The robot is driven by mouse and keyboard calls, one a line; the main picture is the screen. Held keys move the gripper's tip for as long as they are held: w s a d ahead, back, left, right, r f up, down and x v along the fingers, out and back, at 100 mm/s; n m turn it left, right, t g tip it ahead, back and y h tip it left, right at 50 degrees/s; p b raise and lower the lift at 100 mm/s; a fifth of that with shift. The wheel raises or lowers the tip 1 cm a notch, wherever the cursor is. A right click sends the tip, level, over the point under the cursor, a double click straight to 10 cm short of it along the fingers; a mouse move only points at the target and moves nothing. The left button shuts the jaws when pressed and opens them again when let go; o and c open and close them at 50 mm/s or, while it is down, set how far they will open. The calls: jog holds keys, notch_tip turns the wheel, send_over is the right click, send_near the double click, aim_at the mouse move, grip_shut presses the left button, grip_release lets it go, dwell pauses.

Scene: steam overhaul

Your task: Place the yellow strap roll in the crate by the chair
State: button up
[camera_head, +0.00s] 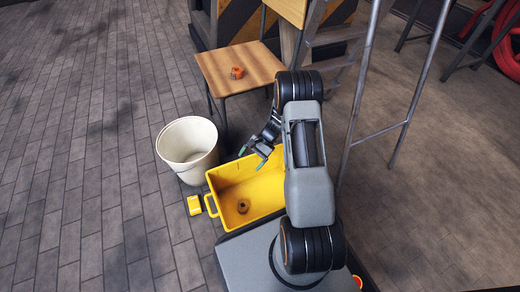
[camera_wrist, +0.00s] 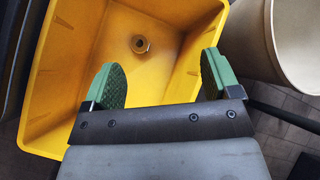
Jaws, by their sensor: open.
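The yellow crate (camera_head: 228,178) stands on the floor just in front of the chair (camera_head: 222,73). A small brownish-yellow ring-shaped piece (camera_head: 243,206) lies on the crate's floor; it also shows in the wrist view (camera_wrist: 139,44). I cannot tell whether it is the strap roll. A small yellow block-like thing (camera_head: 194,204) lies on the floor left of the crate, apart from it; its exact kind is unclear. My gripper (camera_head: 252,158), with green finger pads, is open and empty over the crate. The pads show apart in the wrist view (camera_wrist: 161,75).
A white bucket (camera_head: 187,148) stands close to the crate's left. An orange piece (camera_head: 237,72) lies on the chair's seat. A metal ladder (camera_head: 355,90) stands to the right. The paved floor at left is clear.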

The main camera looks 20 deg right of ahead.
jog(key=s+a+r+n+h, duration=0.1)
jog(key=s+r+n+h, duration=0.15)
jog(key=r, duration=0.65)
jog(key=s+a+r+n+h, duration=0.2)
jog(key=s+r+n, duration=0.15)
jog(key=r, duration=0.45)
jog(key=s+r+n+t+h, duration=0.4)
jog(key=s+r+n, duration=0.1)
jog(key=s+r, duration=0.4)
jog(key=shift+s+r, duration=0.2)
jog(key=shift+r, duration=0.1)
jog(key=shift+a+r+t, duration=0.1)
jog(key=shift+t, duration=0.2)
